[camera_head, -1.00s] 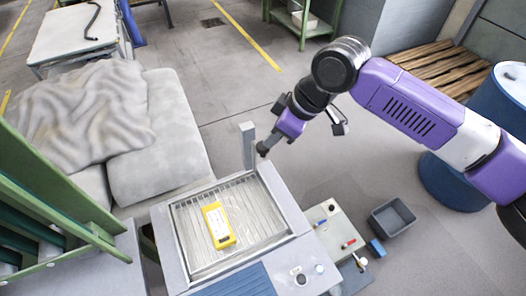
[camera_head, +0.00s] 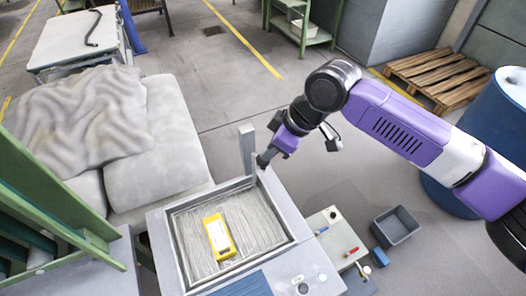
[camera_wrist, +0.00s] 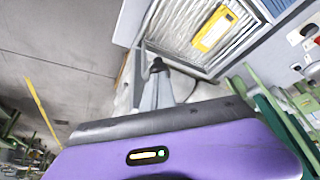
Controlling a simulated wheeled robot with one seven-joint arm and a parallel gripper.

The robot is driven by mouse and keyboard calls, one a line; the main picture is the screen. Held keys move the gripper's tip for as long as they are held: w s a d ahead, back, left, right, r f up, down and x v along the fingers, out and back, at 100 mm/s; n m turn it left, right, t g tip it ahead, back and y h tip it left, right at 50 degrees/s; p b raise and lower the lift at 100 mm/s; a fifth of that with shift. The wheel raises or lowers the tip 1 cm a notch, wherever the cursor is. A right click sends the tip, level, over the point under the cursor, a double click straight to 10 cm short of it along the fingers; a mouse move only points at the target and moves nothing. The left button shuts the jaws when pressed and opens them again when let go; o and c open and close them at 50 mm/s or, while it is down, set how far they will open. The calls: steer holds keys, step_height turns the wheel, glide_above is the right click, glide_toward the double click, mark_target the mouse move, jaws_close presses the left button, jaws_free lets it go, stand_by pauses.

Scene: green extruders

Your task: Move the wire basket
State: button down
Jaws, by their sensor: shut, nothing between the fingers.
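The wire basket (camera_head: 258,222) is a shallow square tray of thin silver wires, set in the top opening of a grey machine. A yellow box-like device (camera_head: 219,237) with a pale label lies in it. My gripper (camera_head: 262,162) is shut and empty just beyond the basket's far right corner, beside a short grey post. I cannot tell whether it touches the rim. In the wrist view the gripper fingers (camera_wrist: 158,66) are together near the basket's corner, with the basket (camera_wrist: 183,32) and the yellow device (camera_wrist: 214,29) above.
A grey upright post (camera_head: 247,149) stands close to my gripper at the machine's back edge. A control panel (camera_head: 338,238) with knobs and a grey bin (camera_head: 396,226) are to the right. A cushioned couch (camera_head: 150,150) is at left, a green frame (camera_head: 50,215) nearer. Open floor lies behind.

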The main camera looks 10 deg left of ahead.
mark_target(266, 170)
step_height(266, 170, down, 6)
steer(key=shift+f+b, duration=0.1)
steer(key=shift+b, duration=1.15)
steer(key=d, duration=0.1)
steer(key=d+p, duration=0.1)
steer(key=d+r, duration=0.1)
steer(key=shift+s+r+p, duration=0.1)
steer(key=shift+s+p, duration=0.25)
steer(key=shift+p, duration=0.05)
steer(key=b+v, duration=0.1)
steer(key=v, duration=0.6)
steer(key=shift+r, duration=0.4)
steer(key=shift+s+d, duration=0.1)
